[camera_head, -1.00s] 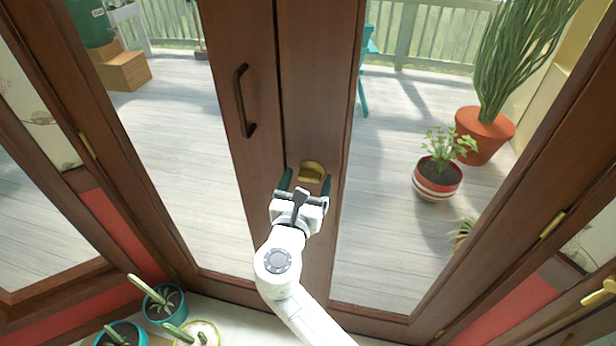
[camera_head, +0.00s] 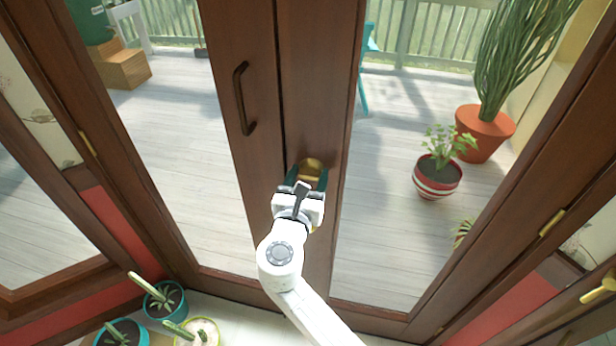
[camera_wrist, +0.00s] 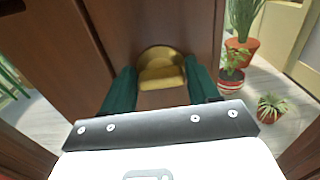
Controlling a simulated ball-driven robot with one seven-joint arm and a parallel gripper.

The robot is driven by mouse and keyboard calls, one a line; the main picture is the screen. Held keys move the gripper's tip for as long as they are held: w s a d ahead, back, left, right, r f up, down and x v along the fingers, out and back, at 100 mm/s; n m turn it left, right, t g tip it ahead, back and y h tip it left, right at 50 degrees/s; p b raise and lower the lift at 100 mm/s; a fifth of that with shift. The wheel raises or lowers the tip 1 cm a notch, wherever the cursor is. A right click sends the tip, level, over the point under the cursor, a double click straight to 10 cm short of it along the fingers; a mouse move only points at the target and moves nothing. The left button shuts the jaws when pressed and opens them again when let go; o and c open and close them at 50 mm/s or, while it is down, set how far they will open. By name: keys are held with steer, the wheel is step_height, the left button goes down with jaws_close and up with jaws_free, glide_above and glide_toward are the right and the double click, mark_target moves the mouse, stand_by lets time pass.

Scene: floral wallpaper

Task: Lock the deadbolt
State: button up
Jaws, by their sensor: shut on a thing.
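The brass deadbolt (camera_head: 313,166) is on the wooden door stile, right of the dark door handle (camera_head: 244,98). In the wrist view, the deadbolt (camera_wrist: 161,66) shows a round plate and a broad thumb-turn whose wide edge lies roughly level in the picture. My gripper (camera_head: 306,178) is at the deadbolt, with one green finger on each side of the turn. In the wrist view my gripper (camera_wrist: 160,88) is shut on the thumb-turn.
Glass panes flank the stiles, with a deck beyond. Potted cacti (camera_head: 165,300) stand on the floor at the lower left. A striped pot (camera_head: 437,178) and a large terracotta pot (camera_head: 485,133) stand behind the glass at right.

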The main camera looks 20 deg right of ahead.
steer(key=shift+m+b, duration=0.4)
steer(key=m+b, duration=0.2)
steer(key=m, duration=0.1)
steer(key=shift+f, duration=0.15)
steer(key=m+b, duration=0.4)
steer(key=m, duration=0.1)
steer(key=shift+s+d+f, duration=0.1)
steer(key=shift+d+f, duration=0.05)
steer(key=m+b, duration=0.4)
steer(key=m, duration=0.1)
steer(key=shift+d, duration=0.1)
steer(key=shift+m+b, duration=1.8)
steer(key=shift+m, duration=0.2)
steer(key=o, duration=1)
steer(key=shift+c, duration=0.2)
steer(key=shift+s, duration=0.1)
